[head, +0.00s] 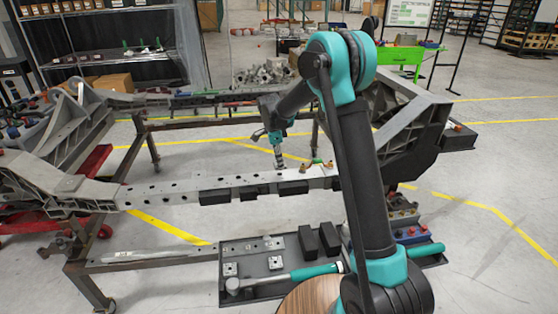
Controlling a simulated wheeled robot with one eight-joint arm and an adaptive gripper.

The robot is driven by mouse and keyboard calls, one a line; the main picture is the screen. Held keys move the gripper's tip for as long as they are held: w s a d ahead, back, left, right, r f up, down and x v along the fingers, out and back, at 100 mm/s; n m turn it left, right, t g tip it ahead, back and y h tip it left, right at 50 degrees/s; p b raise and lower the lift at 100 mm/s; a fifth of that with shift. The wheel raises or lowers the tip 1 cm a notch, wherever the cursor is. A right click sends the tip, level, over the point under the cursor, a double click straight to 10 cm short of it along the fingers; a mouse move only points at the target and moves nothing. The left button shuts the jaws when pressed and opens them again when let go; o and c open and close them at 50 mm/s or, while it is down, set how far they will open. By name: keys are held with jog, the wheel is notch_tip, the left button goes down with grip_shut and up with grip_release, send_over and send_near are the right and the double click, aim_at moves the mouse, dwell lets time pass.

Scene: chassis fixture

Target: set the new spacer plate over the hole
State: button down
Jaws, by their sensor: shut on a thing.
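My gripper (279,161) points down just over the top of the long grey chassis rail (165,193). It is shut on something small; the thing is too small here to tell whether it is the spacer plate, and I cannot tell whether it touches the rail. Several dark holes show along the rail. The hole under my gripper is hidden or cannot be made out. Two square metal plates with holes, one at left (230,269) and one at right (276,263), lie in the dark tray (265,291) in front of the rail.
The tray also holds a flat strip (251,247), two black blocks (329,239) and a teal-handled hammer (290,277). Small brass-coloured and green parts (317,162) stand on the rail just right of my gripper. Large grey brackets (65,150) rise at the rail's ends.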

jog(key=shift+f, duration=1.6)
jog(key=shift+f, duration=0.35)
jog(key=c, duration=0.8)
grip_release()
jog(key=shift+r, duration=4.5)
